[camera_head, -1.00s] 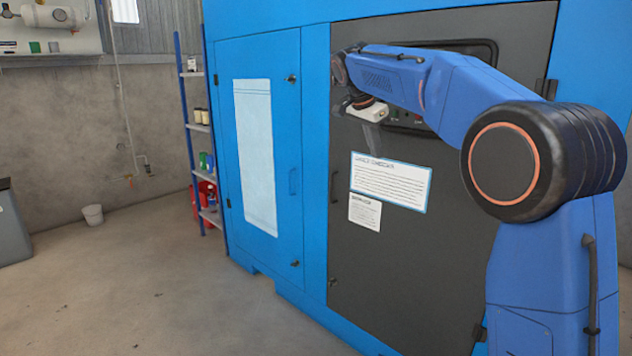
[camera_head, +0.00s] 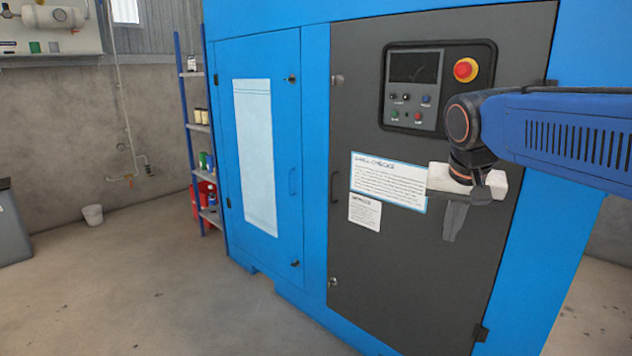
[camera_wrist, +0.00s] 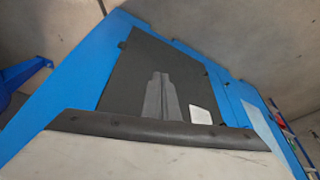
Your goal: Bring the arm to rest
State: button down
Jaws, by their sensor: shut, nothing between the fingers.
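My gripper (camera_head: 455,218) hangs at the end of my blue arm on the right of the head view, fingers pointing down. Its fingers are together and hold nothing. From the head camera it appears in front of the dark door (camera_head: 440,270) of the blue cabinet, just right of the notices. In the wrist view the grey fingers (camera_wrist: 162,98) show closed against the dark door (camera_wrist: 140,75). I cannot tell the exact gap to the door.
The blue cabinet (camera_head: 313,200) carries a control panel (camera_head: 415,85) with a red emergency button (camera_head: 466,70). A shelf rack (camera_head: 195,130) stands left of it. A small bucket (camera_head: 92,214) is on the floor by the wall. The floor at left is clear.

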jog(key=s+d+f+n+y, duration=0.1)
jog(key=s+f+n, duration=0.3)
jog(key=s+f, duration=1.2)
jog(key=s, duration=0.3)
jog(key=shift+d+f+t, duration=0.15)
jog(key=shift+f+t, duration=0.2)
jog(key=shift+t, duration=0.05)
jog(key=c, duration=2.5)
grip_release()
